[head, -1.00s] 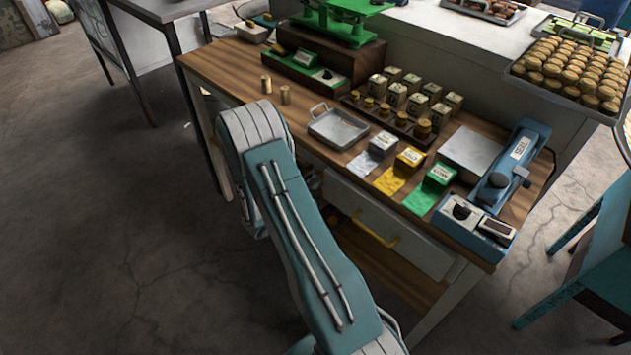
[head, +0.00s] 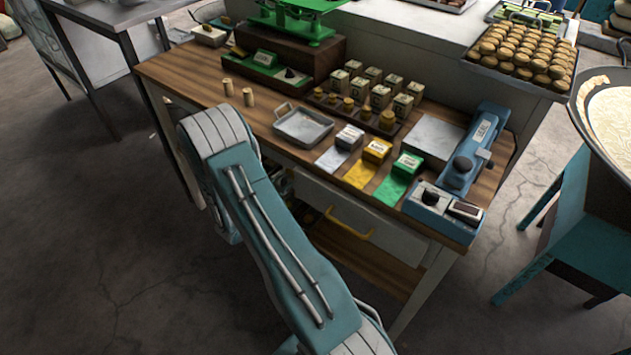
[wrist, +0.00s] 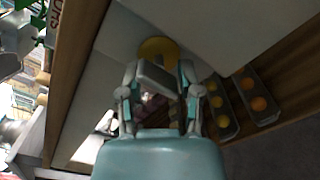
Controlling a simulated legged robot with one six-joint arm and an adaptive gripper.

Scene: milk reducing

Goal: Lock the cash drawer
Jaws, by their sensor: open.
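The white drawer front (head: 375,235) with a yellow bar handle (head: 349,224) is under the tabletop in the head view. My gripper is hidden there behind my own arm. In the wrist view my gripper (wrist: 158,88) is open, with its fingers spread to either side. A yellow rounded piece (wrist: 157,47) lies just beyond the fingers against a pale panel. A grey block (wrist: 156,77) shows between the fingers, in front of the yellow piece. I cannot tell whether the fingers touch it, or whether either piece belongs to the drawer's lock.
The wooden tabletop (head: 200,72) holds a metal tray (head: 303,126), small boxes, a green scale and a blue sealer (head: 470,150). Trays of round orange pieces (wrist: 258,103) sit right of the fingers. A teal stand with a large bowl (head: 608,115) is at right.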

